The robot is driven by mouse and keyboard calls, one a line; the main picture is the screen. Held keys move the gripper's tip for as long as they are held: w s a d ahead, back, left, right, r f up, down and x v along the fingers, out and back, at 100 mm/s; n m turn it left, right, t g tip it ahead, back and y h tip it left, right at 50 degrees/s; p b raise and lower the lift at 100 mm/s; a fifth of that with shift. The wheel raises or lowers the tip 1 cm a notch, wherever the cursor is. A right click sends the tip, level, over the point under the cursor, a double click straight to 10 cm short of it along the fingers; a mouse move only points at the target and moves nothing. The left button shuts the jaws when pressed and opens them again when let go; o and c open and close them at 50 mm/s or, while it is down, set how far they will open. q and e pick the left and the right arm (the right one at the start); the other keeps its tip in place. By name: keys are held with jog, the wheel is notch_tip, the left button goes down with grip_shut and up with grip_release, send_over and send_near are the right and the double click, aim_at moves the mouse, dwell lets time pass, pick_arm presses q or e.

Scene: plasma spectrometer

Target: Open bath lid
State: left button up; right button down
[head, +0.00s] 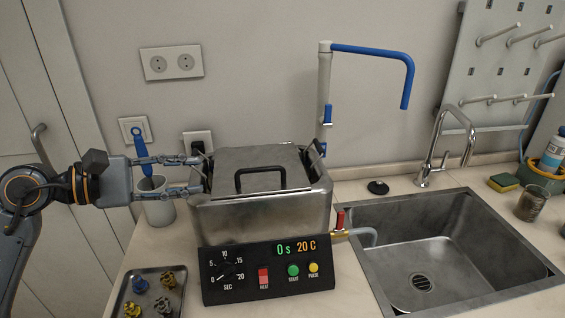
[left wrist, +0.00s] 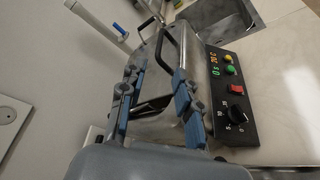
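The bath is a metal box (head: 262,217) with a black control panel on its front. Its flat metal lid (head: 235,160) lies shut on top, with a black arched handle (head: 260,180) that also shows in the left wrist view (left wrist: 184,45). My left gripper (head: 203,174) is at the bath's left side, level with the upper edge, its two fingers apart and pointing right. In the left wrist view the fingers (left wrist: 155,88) stand on either side of a dark side handle (left wrist: 152,106); I cannot tell whether they touch it. My right gripper is out of view.
A cup with a blue brush (head: 158,204) stands below my left gripper. A tray (head: 128,285) with several small knobs lies at the front left. A tap with a red lever (head: 340,222) and the sink (head: 385,250) are right of the bath. A blue-and-white spout (head: 325,95) rises behind.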

aim_at(252, 170)
pick_arm(q)
jog(key=p+x, duration=0.5)
jog(key=x, duration=0.6)
jog(key=shift+w+d, duration=0.15)
jog(key=shift+d, duration=0.05)
jog(key=shift+w+d+f, duration=0.2)
jog(key=shift+w+d, duration=0.05)
jog(key=shift+d, duration=0.25)
jog(key=shift+a, duration=0.1)
grip_shut()
